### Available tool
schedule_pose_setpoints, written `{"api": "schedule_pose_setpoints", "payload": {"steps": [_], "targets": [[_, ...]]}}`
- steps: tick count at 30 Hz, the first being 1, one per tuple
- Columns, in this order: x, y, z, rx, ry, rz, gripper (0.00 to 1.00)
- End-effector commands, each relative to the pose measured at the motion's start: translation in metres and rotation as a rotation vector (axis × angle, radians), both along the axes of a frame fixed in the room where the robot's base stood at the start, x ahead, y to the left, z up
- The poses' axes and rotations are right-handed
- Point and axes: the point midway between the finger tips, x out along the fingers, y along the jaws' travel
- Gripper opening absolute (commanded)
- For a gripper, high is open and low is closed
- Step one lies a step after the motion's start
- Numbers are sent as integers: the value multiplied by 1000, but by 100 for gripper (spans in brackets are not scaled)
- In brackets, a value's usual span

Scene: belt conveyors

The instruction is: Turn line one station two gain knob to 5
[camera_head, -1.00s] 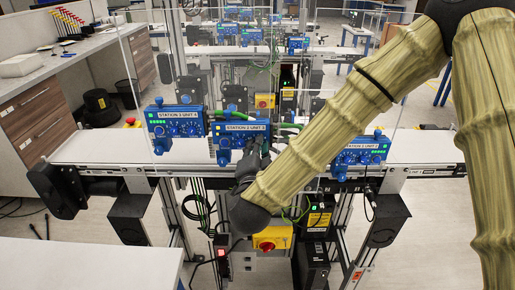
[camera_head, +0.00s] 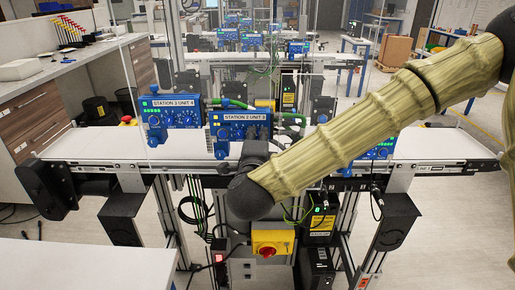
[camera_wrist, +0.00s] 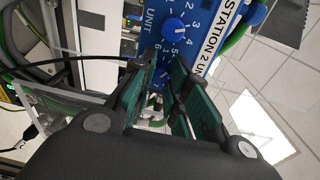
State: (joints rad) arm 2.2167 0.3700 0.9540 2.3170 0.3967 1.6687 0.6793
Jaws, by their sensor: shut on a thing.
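The blue station two panel (camera_head: 228,117), with its white label reading STATION 2 UNIT and a last digit that looks like 3, stands above the front conveyor. My gripper (camera_wrist: 169,72) reaches its face; in the head view my arm's end covers its lower right part. In the wrist view the panel (camera_wrist: 188,12) shows a blue knob (camera_wrist: 174,27) with a printed number scale beside it, outside my fingers. The two green-padded fingers are closed in on another knob lower on the panel. That knob is mostly hidden between them, and its pointer setting cannot be read.
The station three panel (camera_head: 168,118) stands to the left, and another blue panel (camera_head: 382,150) is partly behind my arm at right. The white belt (camera_head: 95,145) is bare at left. A yellow box with a red switch (camera_head: 267,247) hangs below. Cables run behind the panels.

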Motion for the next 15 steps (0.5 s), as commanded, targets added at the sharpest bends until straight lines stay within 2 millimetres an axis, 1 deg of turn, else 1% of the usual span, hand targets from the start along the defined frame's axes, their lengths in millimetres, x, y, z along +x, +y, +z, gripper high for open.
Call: {"api": "schedule_pose_setpoints", "payload": {"steps": [1,6,15], "targets": [[0,-1,-5,35,1,0,0],[0,0,-3,135,0,0,0],[0,0,-1,229,1,0,0]]}}
